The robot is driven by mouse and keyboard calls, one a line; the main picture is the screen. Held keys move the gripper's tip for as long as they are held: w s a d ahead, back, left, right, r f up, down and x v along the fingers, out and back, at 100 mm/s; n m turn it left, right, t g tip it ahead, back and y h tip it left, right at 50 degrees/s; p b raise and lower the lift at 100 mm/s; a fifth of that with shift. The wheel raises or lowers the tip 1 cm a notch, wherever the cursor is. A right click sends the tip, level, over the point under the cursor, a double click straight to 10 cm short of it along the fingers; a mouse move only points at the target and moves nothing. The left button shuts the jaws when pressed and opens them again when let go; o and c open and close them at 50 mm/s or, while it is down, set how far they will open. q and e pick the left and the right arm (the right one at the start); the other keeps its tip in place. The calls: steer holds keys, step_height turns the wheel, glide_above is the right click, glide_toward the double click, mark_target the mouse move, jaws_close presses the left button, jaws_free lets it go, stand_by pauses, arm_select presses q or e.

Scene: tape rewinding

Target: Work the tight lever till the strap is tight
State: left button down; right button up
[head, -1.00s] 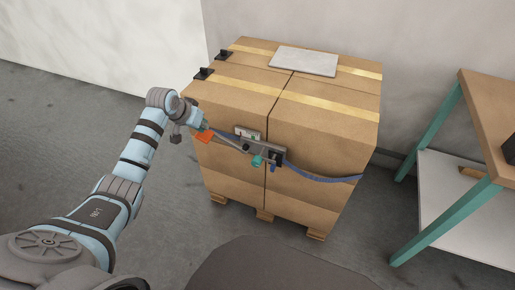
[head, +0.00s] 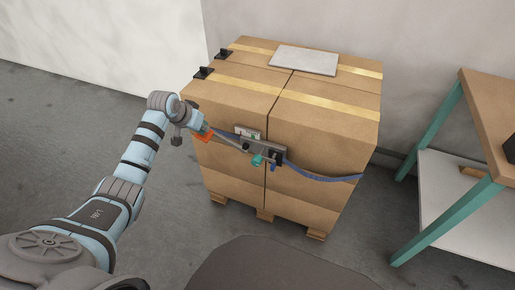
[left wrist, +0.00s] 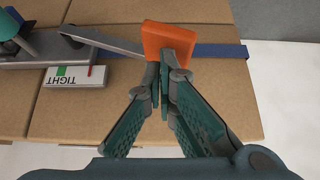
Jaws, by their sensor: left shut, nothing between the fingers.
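The blue strap (head: 322,178) passes around the cartons and shows behind the orange grip in the left wrist view (left wrist: 220,50). A white label reading TIGHT (left wrist: 72,77), with a green patch and a red mark, sits by the tensioner. My left gripper (left wrist: 164,66) is shut and empty, its fingertips at the orange grip; whether they touch is unclear. My right gripper is out of view.
The cartons (head: 225,100) stand on a wooden pallet (head: 265,214) near the wall. A grey sheet (head: 304,61) lies on top, with black brackets at the left edge. A workbench with teal legs (head: 445,222) stands right. Floor in front of the cartons is open.

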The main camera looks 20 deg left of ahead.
mark_target(205, 135)
arm_select(q)
steer(key=shift+f+b, duration=0.4)
steer(key=shift+f, duration=1.4)
steer(key=shift+f+b, duration=0.65)
steer(key=shift+f, duration=0.2)
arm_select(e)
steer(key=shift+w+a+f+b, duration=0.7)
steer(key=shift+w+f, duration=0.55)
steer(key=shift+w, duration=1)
arm_select(q)
steer(key=p, duration=0.3)
step_height(205, 135, up, 7)
steer(key=p, duration=0.8)
steer(key=shift+f, duration=0.2)
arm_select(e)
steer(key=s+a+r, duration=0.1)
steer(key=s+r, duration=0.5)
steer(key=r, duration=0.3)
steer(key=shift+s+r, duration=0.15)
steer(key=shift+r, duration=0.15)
arm_select(q)
steer(key=shift+f, duration=0.1)
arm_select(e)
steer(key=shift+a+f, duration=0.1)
